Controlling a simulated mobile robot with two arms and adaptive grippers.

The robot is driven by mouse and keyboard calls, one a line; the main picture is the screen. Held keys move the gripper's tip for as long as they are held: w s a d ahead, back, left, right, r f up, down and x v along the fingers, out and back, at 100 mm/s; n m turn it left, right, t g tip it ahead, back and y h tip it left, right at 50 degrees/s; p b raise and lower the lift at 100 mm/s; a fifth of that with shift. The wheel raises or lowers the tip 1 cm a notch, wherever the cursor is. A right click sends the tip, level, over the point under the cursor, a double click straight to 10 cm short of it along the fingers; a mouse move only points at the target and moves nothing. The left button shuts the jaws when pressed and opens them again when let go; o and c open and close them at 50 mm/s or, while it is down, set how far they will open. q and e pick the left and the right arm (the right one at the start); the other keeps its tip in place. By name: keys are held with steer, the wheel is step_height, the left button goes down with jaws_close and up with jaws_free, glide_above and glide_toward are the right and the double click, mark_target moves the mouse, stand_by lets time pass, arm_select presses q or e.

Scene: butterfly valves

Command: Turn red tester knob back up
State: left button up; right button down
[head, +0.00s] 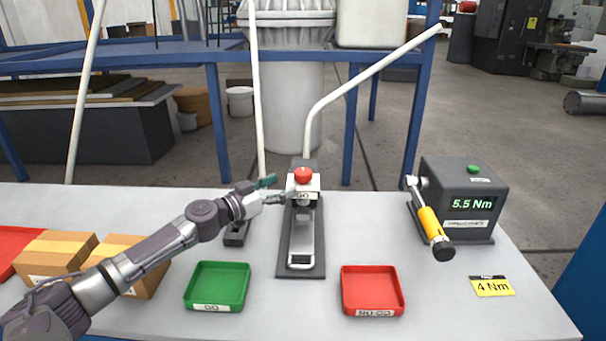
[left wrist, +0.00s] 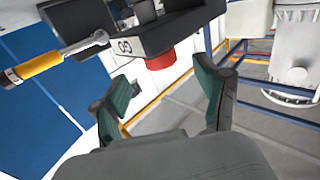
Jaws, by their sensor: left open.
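The red knob (head: 303,174) sits on top of the tester (head: 301,235), a dark upright stand with a pale labelled block and a metal slide. In the left wrist view the red knob (left wrist: 160,60) hangs from the labelled block (left wrist: 126,47), in a tilted, roughly upside-down picture. My left gripper (head: 274,190) is just left of the block, its green-padded fingers near knob height. In the left wrist view the gripper (left wrist: 164,88) is open, with the knob beyond and between the spread fingertips; it appears apart from them. My right gripper is not in view.
A green tray (head: 217,307) and a red tray (head: 372,313) flank the tester's front. A torque box (head: 462,170) reading 5.5 Nm, with a yellow-handled wrench (head: 431,222), stands right. Cardboard boxes (head: 70,244) lie at left. A white bent pipe (head: 360,78) rises behind the tester.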

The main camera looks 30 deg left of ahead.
mark_target(296, 179)
arm_select(q)
steer(key=shift+r+p+x, duration=0.25)
steer(key=shift+p+x, duration=0.15)
steer(key=shift+x, duration=0.85)
steer(key=p+x, duration=0.1)
steer(key=x, duration=0.3)
steer(key=shift+w+f, duration=0.15)
steer(key=shift+w+d+f, duration=0.1)
steer(key=shift+w+d, duration=0.1)
steer(key=shift+w, duration=0.2)
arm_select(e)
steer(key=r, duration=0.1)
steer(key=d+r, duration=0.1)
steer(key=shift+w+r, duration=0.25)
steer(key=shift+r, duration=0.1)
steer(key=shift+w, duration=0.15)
